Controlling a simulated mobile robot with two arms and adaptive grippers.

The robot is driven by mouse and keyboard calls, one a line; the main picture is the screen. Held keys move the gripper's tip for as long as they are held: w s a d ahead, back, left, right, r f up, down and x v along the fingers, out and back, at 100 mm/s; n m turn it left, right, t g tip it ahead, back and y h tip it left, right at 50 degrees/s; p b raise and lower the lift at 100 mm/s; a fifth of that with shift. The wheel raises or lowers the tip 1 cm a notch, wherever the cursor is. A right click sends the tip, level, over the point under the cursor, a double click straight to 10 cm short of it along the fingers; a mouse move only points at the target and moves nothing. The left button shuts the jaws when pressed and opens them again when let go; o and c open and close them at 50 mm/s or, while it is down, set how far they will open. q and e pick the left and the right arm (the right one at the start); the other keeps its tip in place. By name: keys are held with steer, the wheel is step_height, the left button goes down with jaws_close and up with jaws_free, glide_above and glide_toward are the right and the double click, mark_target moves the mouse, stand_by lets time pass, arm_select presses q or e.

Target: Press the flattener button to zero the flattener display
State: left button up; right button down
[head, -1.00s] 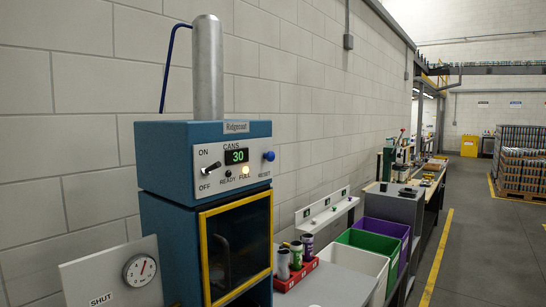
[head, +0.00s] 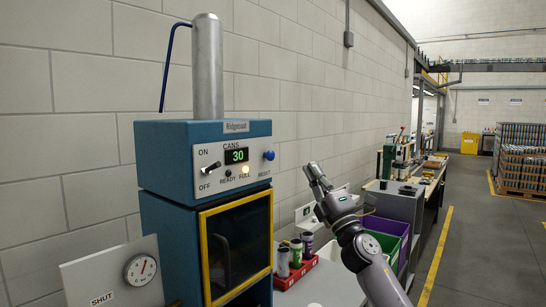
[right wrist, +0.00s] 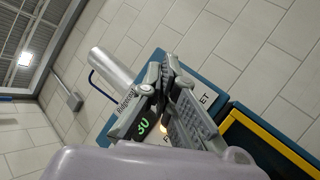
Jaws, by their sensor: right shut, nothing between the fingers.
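The blue flattener (head: 165,160) stands at left against the wall in the head view. Its green display (head: 236,156) reads 30 under the word CANS. The blue RESET button (head: 268,156) is at the right of its panel, and the FULL lamp (head: 245,170) glows yellow. My right gripper (head: 314,170) is shut and empty, raised to the right of the button and apart from it. In the right wrist view the gripper (right wrist: 168,68) covers part of the panel, and the display (right wrist: 142,126) shows tilted at left; the button is hidden there. My left gripper is not in view.
A yellow-framed door (head: 236,248) is below the panel. A red rack (head: 296,272) with several cans sits on the bench, with green (head: 388,243) and purple (head: 396,227) bins beyond. A plate with a dial (head: 140,270) is at lower left.

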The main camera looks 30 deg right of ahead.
mark_target(271, 156)
steer(key=shift+s+d+r+n+y, duration=0.1)
steer(key=shift+s+r+n+y, duration=0.2)
steer(key=shift+r, duration=0.3)
steer(key=shift+s+r+n+y, duration=0.1)
steer(key=shift+r+n+y, duration=0.1)
steer(key=shift+r+n, duration=0.3)
steer(key=shift+w, duration=0.15)
steer(key=w+a+b, duration=0.3)
steer(key=w, duration=0.5)
steer(key=shift+a, duration=0.2)
stand_by(0.7)
steer(key=shift+w+a+b, duration=0.15)
steer(key=shift+w+b, duration=0.15)
steer(key=shift+w, duration=0.1)
